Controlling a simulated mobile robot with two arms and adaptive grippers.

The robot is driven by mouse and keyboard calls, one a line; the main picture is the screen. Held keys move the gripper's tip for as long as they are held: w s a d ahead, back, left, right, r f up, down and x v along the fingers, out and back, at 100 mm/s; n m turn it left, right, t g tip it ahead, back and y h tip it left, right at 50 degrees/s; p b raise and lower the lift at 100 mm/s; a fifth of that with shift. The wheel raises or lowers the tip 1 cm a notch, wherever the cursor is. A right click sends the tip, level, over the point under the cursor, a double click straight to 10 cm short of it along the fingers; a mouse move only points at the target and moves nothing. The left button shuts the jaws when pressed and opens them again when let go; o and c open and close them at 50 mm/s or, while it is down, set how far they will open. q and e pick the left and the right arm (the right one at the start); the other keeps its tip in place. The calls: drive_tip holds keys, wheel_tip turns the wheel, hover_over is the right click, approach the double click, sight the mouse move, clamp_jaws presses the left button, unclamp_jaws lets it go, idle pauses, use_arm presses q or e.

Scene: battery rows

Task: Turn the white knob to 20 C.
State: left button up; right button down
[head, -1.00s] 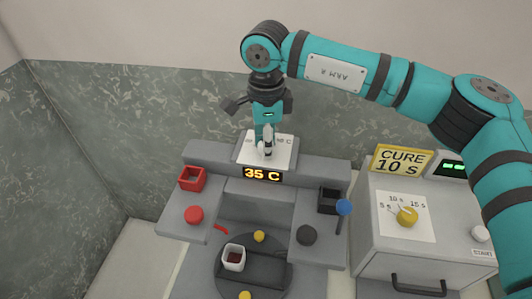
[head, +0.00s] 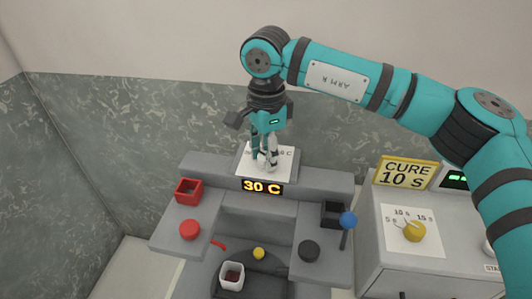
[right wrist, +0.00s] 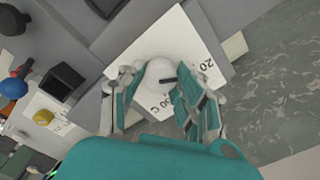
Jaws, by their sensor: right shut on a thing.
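The white knob (right wrist: 158,78) sits on a white dial plate (right wrist: 182,35) with printed temperature marks, "20" and "30 C" among them, in the right wrist view. A dark pointer mark shows on the knob. My right gripper (right wrist: 160,84) is shut on the knob, one finger on each side. In the head view the right gripper (head: 265,160) comes down on the dial plate (head: 284,172) and hides most of the knob. The display (head: 262,187) below the plate reads 30 C. My left gripper is not in view.
A red box (head: 189,191) and red button (head: 189,230) are at left; a dark box (head: 335,214), blue-topped lever (head: 348,220) and dark button (head: 309,251) at right. A white cup (head: 232,276) stands in front. The cure machine with yellow knob (head: 414,231) is further right.

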drive_tip(key=c, duration=0.9)
unclamp_jaws()
drive_tip(key=shift+c, duration=0.2)
wheel_tip(320, 180, up, 12)
drive_tip(key=shift+s, duration=0.1)
